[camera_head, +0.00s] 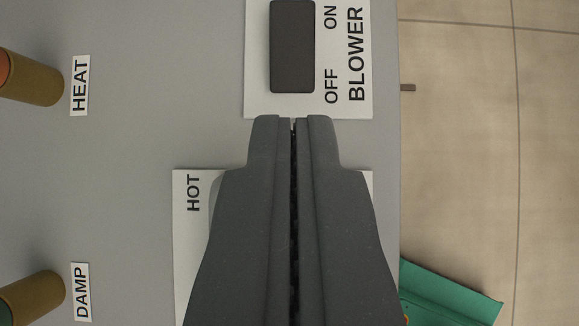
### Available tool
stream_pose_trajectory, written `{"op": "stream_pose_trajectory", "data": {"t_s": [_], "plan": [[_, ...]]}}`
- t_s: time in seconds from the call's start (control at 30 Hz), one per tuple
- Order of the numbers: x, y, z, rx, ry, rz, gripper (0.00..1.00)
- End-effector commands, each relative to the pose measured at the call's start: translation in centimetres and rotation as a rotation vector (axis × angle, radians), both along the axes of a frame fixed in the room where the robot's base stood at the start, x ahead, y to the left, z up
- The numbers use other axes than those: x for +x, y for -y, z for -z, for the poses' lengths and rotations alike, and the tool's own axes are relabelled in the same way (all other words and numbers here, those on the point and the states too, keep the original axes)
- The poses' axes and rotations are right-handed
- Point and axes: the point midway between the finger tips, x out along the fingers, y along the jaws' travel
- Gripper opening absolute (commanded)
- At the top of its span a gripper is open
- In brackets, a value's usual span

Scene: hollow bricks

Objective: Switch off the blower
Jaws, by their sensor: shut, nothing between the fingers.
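The blower switch (292,47) is a dark rectangular rocker on a white plate (258,105) at the top middle of the view. The plate reads BLOWER, with ON toward the top and OFF toward the bottom, the text turned sideways. My gripper (293,120) is shut and empty. Its fingertips overlap the lower edge of the switch plate in the picture, just below the OFF end of the rocker. I cannot tell whether they touch it. The rocker itself is unobstructed, but its top end is at the picture's edge. Which way it is tipped is unclear.
Below, a second white plate marked HOT (193,195) is mostly hidden by my gripper. At left, brass-coloured cylinders stand by the HEAT label (80,85) and DAMP label (81,292). Right of the grey panel (130,150) are a tiled floor (460,150) and a green object (450,296).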

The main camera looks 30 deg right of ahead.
Motion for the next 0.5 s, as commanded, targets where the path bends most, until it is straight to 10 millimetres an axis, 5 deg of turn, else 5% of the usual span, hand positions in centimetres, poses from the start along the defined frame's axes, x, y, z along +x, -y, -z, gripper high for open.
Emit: {"op": "stream_pose_trajectory", "data": {"t_s": [0.5], "plan": [[-1.2,-2.5,-1.9,0.000,-0.001,0.001,0.00]]}}
